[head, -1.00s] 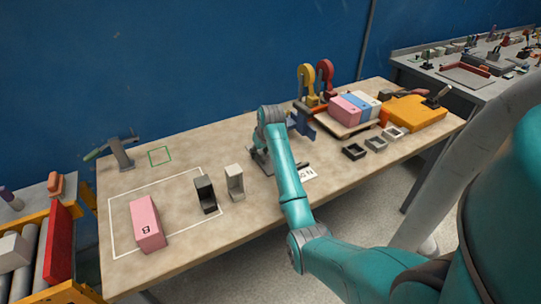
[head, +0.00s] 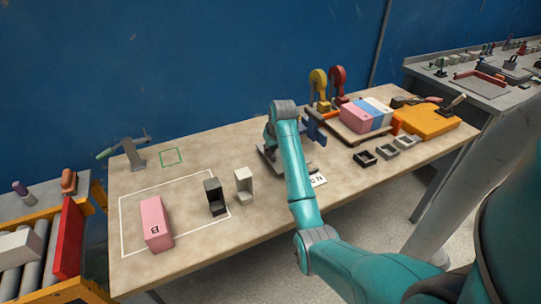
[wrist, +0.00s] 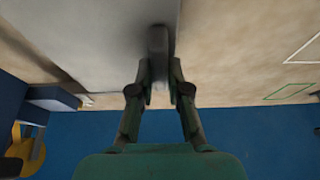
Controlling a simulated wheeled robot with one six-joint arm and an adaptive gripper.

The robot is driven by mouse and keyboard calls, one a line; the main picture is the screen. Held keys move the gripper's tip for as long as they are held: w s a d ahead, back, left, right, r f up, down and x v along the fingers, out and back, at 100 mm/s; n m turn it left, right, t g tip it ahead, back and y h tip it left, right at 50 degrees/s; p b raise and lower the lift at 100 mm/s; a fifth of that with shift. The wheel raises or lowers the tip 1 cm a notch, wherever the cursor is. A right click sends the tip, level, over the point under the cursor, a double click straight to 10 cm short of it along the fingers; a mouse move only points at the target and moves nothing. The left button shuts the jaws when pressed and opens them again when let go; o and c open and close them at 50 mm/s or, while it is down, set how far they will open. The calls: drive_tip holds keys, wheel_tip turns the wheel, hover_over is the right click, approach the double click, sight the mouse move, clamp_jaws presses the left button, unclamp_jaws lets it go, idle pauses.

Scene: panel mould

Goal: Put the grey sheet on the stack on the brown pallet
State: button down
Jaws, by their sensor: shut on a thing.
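My gripper (wrist: 158,68) is shut on a grey bar-like piece in the wrist view. That piece lies over the broad, flat grey sheet (wrist: 95,35), which fills the upper left of that view. In the head view my own arm hides the gripper and most of the sheet; a little dark grey (head: 265,163) shows left of the arm, low over the table. The brown pallet (head: 346,134) is to the right of my arm at the back of the table. On it stand a pink block (head: 355,116), a blue one and a white one, side by side.
Three small open boxes (head: 384,151) lie in front of the pallet. An orange case (head: 430,122) is right of it, yellow and red hooked items (head: 337,78) behind. A pink block (head: 156,222) and two upright holders (head: 214,197) stand at left. The table's middle left is clear.

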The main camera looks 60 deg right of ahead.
wheel_tip(320, 180, up, 15)
idle(0.3)
drive_tip(key=shift+f, duration=0.1)
